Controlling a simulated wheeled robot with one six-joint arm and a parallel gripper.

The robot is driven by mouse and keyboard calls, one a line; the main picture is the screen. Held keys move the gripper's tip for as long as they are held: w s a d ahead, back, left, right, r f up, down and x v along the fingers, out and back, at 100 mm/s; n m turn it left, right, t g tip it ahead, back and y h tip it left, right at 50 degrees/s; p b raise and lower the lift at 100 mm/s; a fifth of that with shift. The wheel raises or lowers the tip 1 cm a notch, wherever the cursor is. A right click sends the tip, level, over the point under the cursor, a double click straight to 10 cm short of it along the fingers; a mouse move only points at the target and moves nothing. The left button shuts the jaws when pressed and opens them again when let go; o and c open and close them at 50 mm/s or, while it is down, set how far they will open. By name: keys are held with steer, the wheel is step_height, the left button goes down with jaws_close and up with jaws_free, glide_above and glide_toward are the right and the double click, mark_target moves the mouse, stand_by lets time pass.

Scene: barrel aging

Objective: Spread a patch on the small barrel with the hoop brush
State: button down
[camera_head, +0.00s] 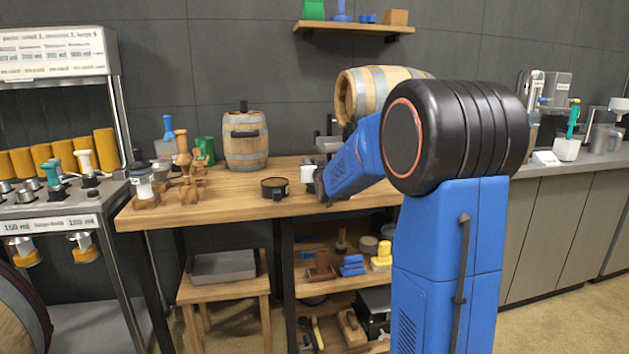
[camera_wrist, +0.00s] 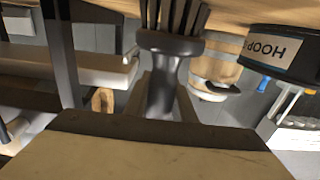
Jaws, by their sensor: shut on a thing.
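The small barrel (camera_head: 246,142) stands upright on the wooden table, with grey hoops and a dark plug on top. It also shows upside down in the wrist view (camera_wrist: 214,72). My gripper (camera_wrist: 160,108) is shut on the dark handle of the hoop brush (camera_wrist: 165,42), whose dark bristles point to the picture's top. In the head view my gripper (camera_head: 319,184) is over the table, right of the barrel and apart from it. The brush cannot be made out clearly there. A black pot (camera_head: 275,188) stands between them; its HOOP label shows in the wrist view (camera_wrist: 272,52).
Wooden pieces (camera_head: 190,185) and a green container (camera_head: 205,148) stand left of the barrel. A larger barrel (camera_head: 360,92) lies on its side behind my arm. The table's front middle (camera_head: 225,208) is clear.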

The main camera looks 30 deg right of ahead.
steer(key=shift+r, duration=0.7)
stand_by(0.7)
step_height(320, 180, up, 7)
stand_by(1.5)
steer(key=shift+f, duration=0.1)
stand_by(0.4)
